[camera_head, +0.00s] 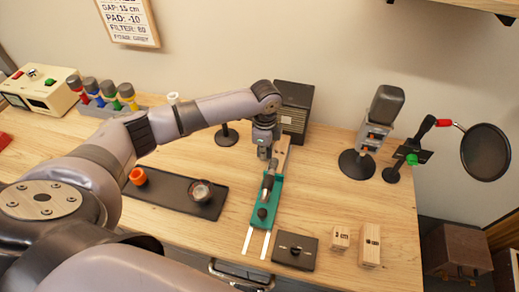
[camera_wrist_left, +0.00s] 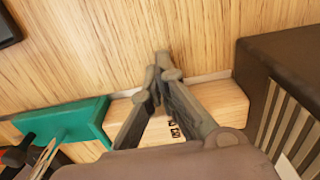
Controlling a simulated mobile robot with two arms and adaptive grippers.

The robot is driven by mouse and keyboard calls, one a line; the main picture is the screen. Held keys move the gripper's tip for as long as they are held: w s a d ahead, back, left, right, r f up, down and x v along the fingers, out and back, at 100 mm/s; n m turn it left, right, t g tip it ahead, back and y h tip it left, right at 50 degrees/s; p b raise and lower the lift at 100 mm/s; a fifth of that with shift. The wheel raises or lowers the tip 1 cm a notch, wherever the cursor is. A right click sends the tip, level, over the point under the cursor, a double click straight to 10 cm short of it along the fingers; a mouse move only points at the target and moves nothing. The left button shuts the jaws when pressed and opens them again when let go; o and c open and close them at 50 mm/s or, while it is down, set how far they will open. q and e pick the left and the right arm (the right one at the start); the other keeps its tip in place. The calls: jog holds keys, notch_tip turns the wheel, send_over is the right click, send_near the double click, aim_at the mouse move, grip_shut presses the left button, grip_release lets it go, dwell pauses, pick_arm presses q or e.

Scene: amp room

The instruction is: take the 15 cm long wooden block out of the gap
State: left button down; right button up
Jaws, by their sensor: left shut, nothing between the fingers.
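A pale wooden block (camera_head: 282,150) lies in the gap between the teal slider (camera_head: 262,206) and the dark speaker-like box (camera_head: 294,108). In the left wrist view the block (camera_wrist_left: 222,104) spans from the teal slider (camera_wrist_left: 66,122) to the dark box (camera_wrist_left: 300,62), with small dark marks on it. My left gripper (camera_head: 263,154) is at the block in the head view. In the wrist view its fingers (camera_wrist_left: 160,75) are closed together across the block, with nothing held; they hide part of it. Whether they touch the block I cannot tell. My right gripper is not in view.
Two smaller wooden blocks (camera_head: 340,238) (camera_head: 370,246) and a dark plate with a knob (camera_head: 295,251) are at the front. A microphone (camera_head: 386,105) stands right. Pale rails (camera_head: 248,240) run forward.

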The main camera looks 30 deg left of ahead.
aim_at(296, 166)
pick_arm(q)
jog(key=w+d, duration=0.1)
jog(key=d, duration=0.2)
jog(key=d+p, duration=0.1)
jog(key=d, duration=0.2)
jog(key=w+d+p, duration=0.1)
jog(key=d, duration=0.3)
jog(key=shift+w+d, duration=0.1)
jog(key=shift+w, duration=0.25)
jog(key=shift+a, duration=0.2)
